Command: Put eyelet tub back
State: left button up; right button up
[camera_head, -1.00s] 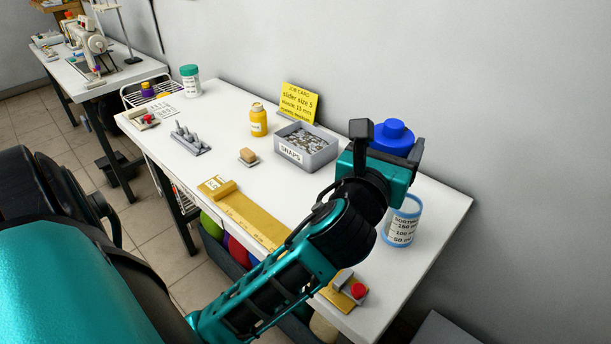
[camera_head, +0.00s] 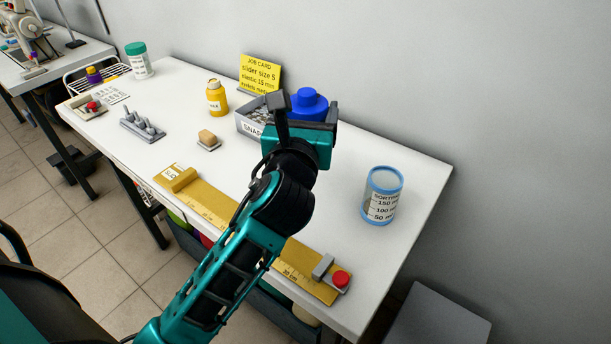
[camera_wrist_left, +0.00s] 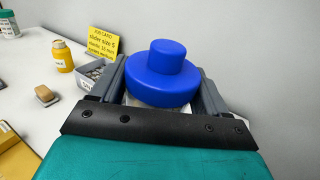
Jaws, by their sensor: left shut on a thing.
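A tub with a bright blue knobbed lid (camera_head: 308,104) is held in my left gripper (camera_head: 305,118) above the white table. In the left wrist view the blue lid (camera_wrist_left: 162,75) sits between the two grey fingers of the gripper (camera_wrist_left: 162,92), which is shut on the tub. Only a little of its pale body shows below the lid, and no label is visible. In the head view the gripper hides its lower part and overlaps the grey snaps box (camera_head: 246,125). My right gripper is not in view.
A clear cup with a blue rim (camera_head: 383,196) stands at the table's right. A yellow ruler (camera_head: 215,207) lies along the front edge. A yellow bottle (camera_head: 217,98), job card (camera_head: 260,74), sponge-like block (camera_head: 208,138) and green-lidded jar (camera_head: 139,60) stand further left. Bare tabletop (camera_head: 345,150) lies left of the cup.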

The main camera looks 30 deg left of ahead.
pick_arm(q)
notch_tip(320, 180, down, 5)
jog(key=shift+f+b, duration=0.15)
jog(key=shift+b, duration=0.7)
jog(key=shift+f, duration=0.2)
notch_tip(320, 180, down, 5)
jog(key=b, duration=0.3)
jog(key=shift+f, duration=0.45)
jog(key=o, duration=1.1)
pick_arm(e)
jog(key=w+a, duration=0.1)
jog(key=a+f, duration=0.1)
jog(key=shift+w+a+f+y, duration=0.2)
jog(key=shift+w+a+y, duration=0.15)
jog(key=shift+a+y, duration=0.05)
